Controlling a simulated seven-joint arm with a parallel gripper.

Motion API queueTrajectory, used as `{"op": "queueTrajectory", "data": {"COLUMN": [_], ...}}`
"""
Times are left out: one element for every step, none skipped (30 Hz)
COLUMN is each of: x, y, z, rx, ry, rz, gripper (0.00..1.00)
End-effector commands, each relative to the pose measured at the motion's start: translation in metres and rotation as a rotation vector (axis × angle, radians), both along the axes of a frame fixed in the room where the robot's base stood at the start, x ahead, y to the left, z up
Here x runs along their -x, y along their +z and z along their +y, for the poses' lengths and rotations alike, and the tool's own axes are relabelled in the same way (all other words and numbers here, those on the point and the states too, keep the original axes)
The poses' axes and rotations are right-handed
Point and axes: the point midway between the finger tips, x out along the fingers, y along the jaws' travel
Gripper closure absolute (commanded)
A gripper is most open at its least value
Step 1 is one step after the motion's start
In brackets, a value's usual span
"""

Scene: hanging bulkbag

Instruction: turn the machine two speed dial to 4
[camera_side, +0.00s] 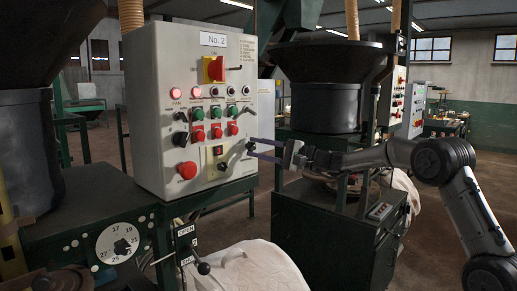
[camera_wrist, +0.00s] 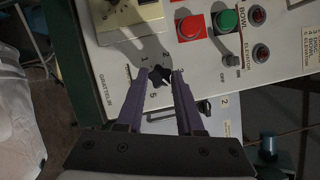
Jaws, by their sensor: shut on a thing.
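The machine two control panel (camera_side: 150,105) is a pale box labelled "No. 2" in the side view. Its speed dial is a small black knob low on the right side, seen in the wrist view (camera_wrist: 158,79) with numbers such as 1, 2 and 5 around it. My gripper (camera_side: 254,148) reaches in from the right with purple fingers. In the wrist view my gripper (camera_wrist: 160,75) has one finger on each side of the dial, shut on it. The fingers hide part of the scale, and I cannot read which number the dial points to.
A red emergency button (camera_side: 187,170) and a yellow-plated switch (camera_side: 216,162) sit left of the dial. Red and green buttons (camera_wrist: 226,21) lie close by in the wrist view. A hopper (camera_side: 325,100) stands behind, and a white bag (camera_side: 250,268) is below.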

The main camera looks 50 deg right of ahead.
Motion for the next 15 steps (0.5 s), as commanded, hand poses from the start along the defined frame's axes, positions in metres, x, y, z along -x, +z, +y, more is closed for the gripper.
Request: {"op": "queueTrajectory", "data": {"x": [0.0004,0.0004,0.0003,0.0003,0.0003,0.0002,0.0002,0.0003,0.0003,0.0003,0.0003,0.0003,0.0002,0.0002,0.0002], "y": [-0.0004,-0.0004,-0.0007,-0.0008,-0.0007,-0.0006,-0.0007,-0.0007,-0.0007,-0.0007,-0.0007,-0.0006,-0.0006,-0.0005,-0.0005], "z": [0.0012,0.0011,0.0012,0.0012,0.0011,0.001,0.001,0.0011,0.0011,0.0011,0.0011,0.0012,0.0012,0.0012,0.0012], "rx": [-0.023,-0.038,-0.053,-0.063,-0.073,-0.085,-0.092,-0.098,-0.105,-0.109,-0.113,-0.118,-0.12,-0.121,-0.122], "ry": [0.003,0.003,0.002,0.002,0.002,0.002,0.002,0.002,0.002,0.002,0.002,0.002,0.002,0.002,0.002], "rz": [0.0,0.0,0.001,0.001,0.0,0.0,0.0,0.0,0.0,0.0,0.0,0.0,0.0,0.0,-0.001], "gripper": [1.0,1.0,1.0,1.0,1.0,1.0,1.0,1.0,1.0,1.0,1.0,1.0,1.0,1.0,1.0]}}
